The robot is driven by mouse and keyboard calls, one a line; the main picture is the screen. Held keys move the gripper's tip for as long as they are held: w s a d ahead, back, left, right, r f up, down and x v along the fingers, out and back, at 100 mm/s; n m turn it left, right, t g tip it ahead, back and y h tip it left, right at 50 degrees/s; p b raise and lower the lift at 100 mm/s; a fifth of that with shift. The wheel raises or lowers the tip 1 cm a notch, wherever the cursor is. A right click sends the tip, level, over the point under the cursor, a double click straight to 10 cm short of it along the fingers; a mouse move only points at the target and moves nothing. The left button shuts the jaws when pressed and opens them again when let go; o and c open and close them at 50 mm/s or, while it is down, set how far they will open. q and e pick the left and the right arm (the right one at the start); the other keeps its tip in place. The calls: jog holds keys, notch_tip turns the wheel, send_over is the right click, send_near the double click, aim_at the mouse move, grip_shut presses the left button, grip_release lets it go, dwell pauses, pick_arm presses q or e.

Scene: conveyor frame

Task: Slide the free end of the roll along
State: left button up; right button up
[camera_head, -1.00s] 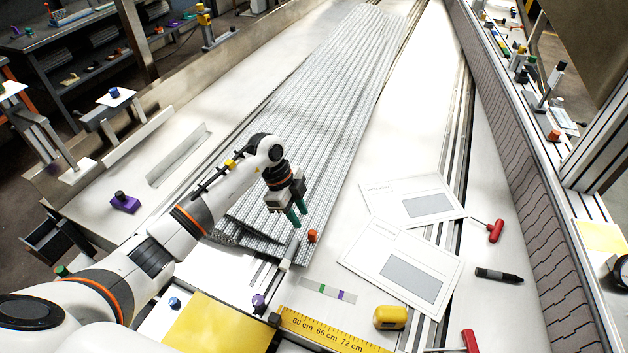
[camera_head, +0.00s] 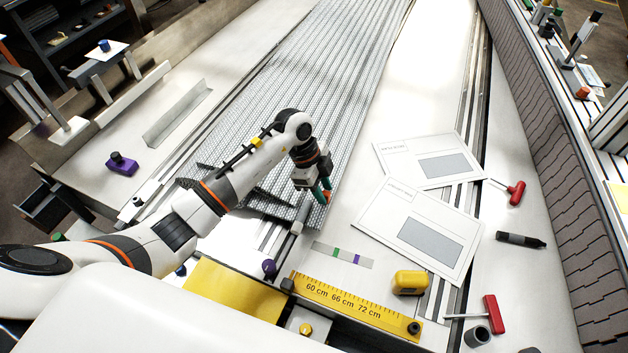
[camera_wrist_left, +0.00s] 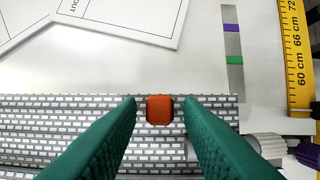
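The roll (camera_head: 306,80) is a long grey sheet with a brick-like pattern, lying along the conveyor. Its free end is nearest me, before the yellow ruler (camera_head: 350,308), and also shows in the left wrist view (camera_wrist_left: 70,125). A small orange-red block (camera_wrist_left: 160,110) sits at that end. My left gripper (camera_head: 322,190) is at this block. In the left wrist view its green fingers (camera_wrist_left: 160,115) stand apart on both sides of the block, with gaps. Whether the tips are level with the block is hard to tell. My right gripper is not in view.
Two white printed sheets (camera_head: 432,162) lie right of the roll. A yellow tape measure (camera_head: 410,283), red-handled tools (camera_head: 516,192) and a black marker (camera_head: 521,240) lie further right. A strip with green and purple marks (camera_head: 342,255) lies before the ruler.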

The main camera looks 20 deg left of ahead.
pick_arm(q)
jog(key=shift+s+d+f, duration=0.1)
jog(key=shift+d+f, duration=0.15)
jog(key=shift+f, duration=0.25)
jog(key=shift+a+r, duration=0.15)
jog(key=shift+c, duration=1.3)
grip_shut()
jog(key=shift+d+r, duration=0.1)
jog(key=shift+d, duration=0.15)
jog(key=shift+w+d+r+p, duration=0.1)
jog(key=shift+d+p, duration=0.1)
jog(key=shift+d, duration=0.55)
jog(key=shift+w+d+f+p, duration=0.1)
jog(key=shift+d+p, duration=0.1)
jog(key=shift+d, duration=0.6)
jog(key=shift+w+d+r+p, duration=0.1)
jog(key=shift+d+p, duration=0.1)
jog(key=shift+d, duration=0.55)
jog(key=shift+o, duration=2.2)
grip_release()
jog(key=shift+s, duration=0.1)
jog(key=shift+o, duration=0.3)
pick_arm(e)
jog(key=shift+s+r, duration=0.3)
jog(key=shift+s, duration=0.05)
pick_arm(q)
jog(key=shift+a, duration=0.1)
